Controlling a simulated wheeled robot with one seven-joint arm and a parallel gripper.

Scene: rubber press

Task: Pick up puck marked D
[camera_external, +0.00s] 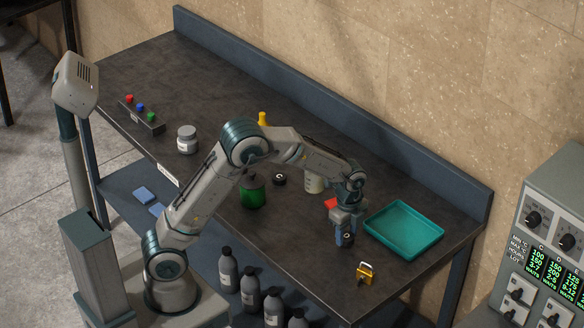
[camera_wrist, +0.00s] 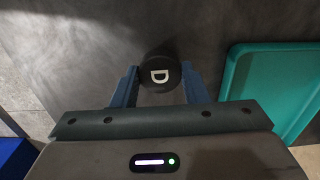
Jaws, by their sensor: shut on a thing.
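The puck marked D (camera_wrist: 160,75) is a dark round disc with a white letter D on its face. In the wrist view it sits between the two blue fingers of my gripper (camera_wrist: 158,88), which are shut on it. In the external view my gripper (camera_external: 346,238) points down over the bench at the right, just left of the teal tray, with the dark puck at its fingertips. I cannot tell whether the puck touches the bench top.
The teal tray (camera_external: 403,251) lies right of my gripper, and a brass padlock (camera_external: 366,273) stands in front. A red object (camera_external: 331,203), a pale beaker (camera_external: 314,185), another dark puck (camera_external: 280,178) and a green bottle (camera_external: 252,192) are to the left. The bench (camera_external: 300,255) is bare front-left.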

